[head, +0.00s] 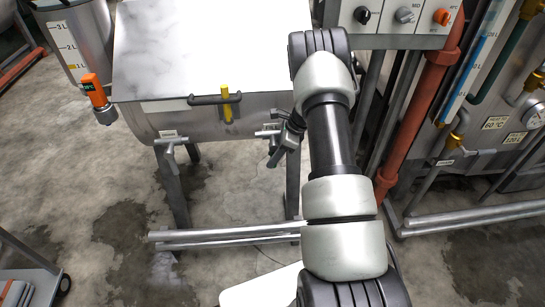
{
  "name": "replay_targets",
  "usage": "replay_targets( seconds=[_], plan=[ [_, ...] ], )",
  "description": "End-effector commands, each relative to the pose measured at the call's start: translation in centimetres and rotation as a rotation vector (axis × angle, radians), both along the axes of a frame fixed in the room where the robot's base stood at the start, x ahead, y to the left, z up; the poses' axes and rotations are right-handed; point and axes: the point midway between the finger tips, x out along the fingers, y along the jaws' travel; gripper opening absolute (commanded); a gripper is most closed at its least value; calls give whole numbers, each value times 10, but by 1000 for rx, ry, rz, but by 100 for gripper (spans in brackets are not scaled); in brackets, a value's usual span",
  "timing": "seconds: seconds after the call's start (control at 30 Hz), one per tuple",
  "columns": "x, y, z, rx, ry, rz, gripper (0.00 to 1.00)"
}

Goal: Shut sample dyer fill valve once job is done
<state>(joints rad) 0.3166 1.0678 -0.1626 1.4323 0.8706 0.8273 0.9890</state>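The sample dyer is a horizontal steel drum (190,121) on legs with a white marbled flat lid (205,45). A grey tap with a T-shaped lever (171,147) is on its lower front left, under a small label. A second small grey tap (267,132) with a label is at the front right. The labels are too small to read, so I cannot tell which is the fill valve. My gripper (273,148) is beside the right tap, partly overlapping it in view. Whether its fingers touch the tap or are open is unclear.
A dark lid handle with a yellow piece (226,102) projects from the drum front. A control panel (395,18) with knobs stands upper right, beside a red-brown pipe (412,130). A blue sight tube (470,70) is farther right. A rail (225,235) runs low below the drum.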

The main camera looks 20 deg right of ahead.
Motion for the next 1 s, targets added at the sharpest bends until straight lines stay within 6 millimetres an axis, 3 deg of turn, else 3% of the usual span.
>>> replay_targets(
  seconds=[0.6,0.8,1.0],
  plan=[
    [-27,-54,126,-1,-1,-2,37],
    [-32,-63,145,1,1,0,37],
    [-34,-65,149,2,2,0,37]
  ],
)
